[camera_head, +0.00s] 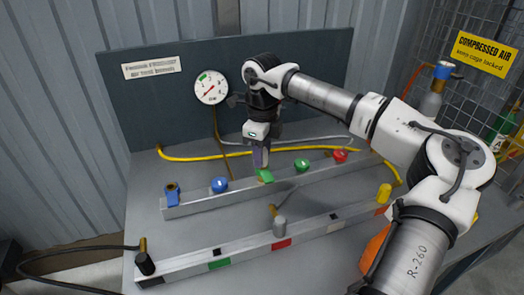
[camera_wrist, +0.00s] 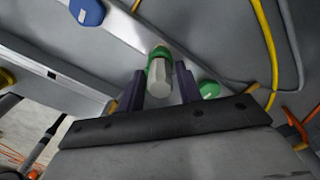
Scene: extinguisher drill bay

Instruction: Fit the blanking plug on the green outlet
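A green-collared piece with a pale hexagonal end (camera_wrist: 158,75), which looks like the blanking plug, stands between my gripper's two dark fingers (camera_wrist: 160,82) in the wrist view. The fingers straddle it closely; whether both touch it is unclear. In the head view my gripper (camera_head: 261,160) points down over the middle of the rear rail, with green (camera_head: 265,176) showing at its fingertips. I cannot tell whether the piece is seated or lifted. The green outlet has a green label (camera_head: 219,264) on the front rail's face, with a dark square (camera_head: 217,251) on top above it.
The rear rail also carries blue (camera_head: 219,184), green (camera_head: 302,165) and red (camera_head: 340,156) knobs and a blue fitting (camera_head: 172,194). A yellow hose (camera_head: 190,158) lies behind.

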